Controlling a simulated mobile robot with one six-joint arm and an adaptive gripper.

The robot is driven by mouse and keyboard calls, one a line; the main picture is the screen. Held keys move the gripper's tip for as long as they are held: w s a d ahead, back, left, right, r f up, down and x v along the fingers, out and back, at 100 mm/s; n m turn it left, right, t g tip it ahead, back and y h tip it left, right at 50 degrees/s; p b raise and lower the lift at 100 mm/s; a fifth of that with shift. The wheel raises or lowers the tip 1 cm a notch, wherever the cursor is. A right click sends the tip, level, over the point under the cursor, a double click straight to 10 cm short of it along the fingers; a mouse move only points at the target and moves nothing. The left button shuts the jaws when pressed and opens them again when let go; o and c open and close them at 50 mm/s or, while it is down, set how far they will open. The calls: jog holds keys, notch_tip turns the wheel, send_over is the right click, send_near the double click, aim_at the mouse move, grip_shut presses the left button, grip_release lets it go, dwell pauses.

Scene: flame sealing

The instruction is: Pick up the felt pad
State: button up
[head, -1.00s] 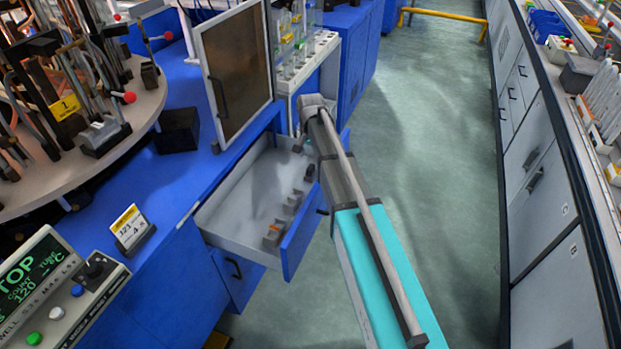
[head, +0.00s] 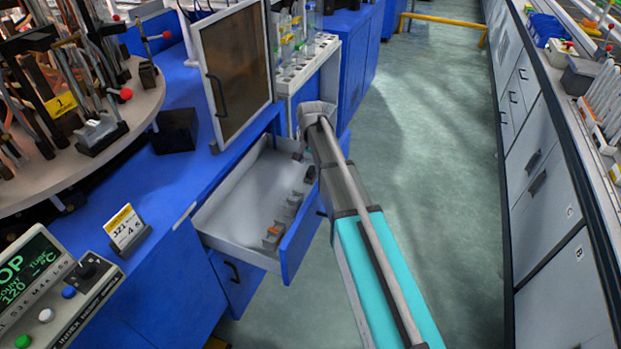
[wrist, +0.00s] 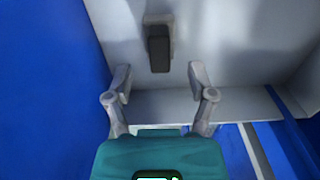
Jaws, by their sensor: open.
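A dark, upright-looking pad-like block (wrist: 159,48) sits against a small grey holder (wrist: 157,19) in the drawer in the wrist view. It is probably the felt pad, but its material is hard to tell. A dark piece (head: 310,174) also shows at the right side of the open drawer (head: 238,205) in the head view. My gripper (wrist: 160,76) is open and empty, with its two fingers apart. The dark block lies beyond the fingertips, roughly centred between them, not touching either. In the head view my wrist hides most of the gripper.
Several small grey holders line the drawer's right side, one with an orange-brown piece (head: 272,235). The blue drawer front (head: 300,240) rises beside them. A framed door (head: 236,70) stands above the drawer. The floor aisle (head: 420,150) on the right is clear.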

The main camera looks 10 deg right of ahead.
aim_at(310, 169)
jog(key=shift+s+f+b, duration=0.1)
jog(key=shift+f+b, duration=1.5)
jog(key=shift+f, duration=0.3)
grip_shut()
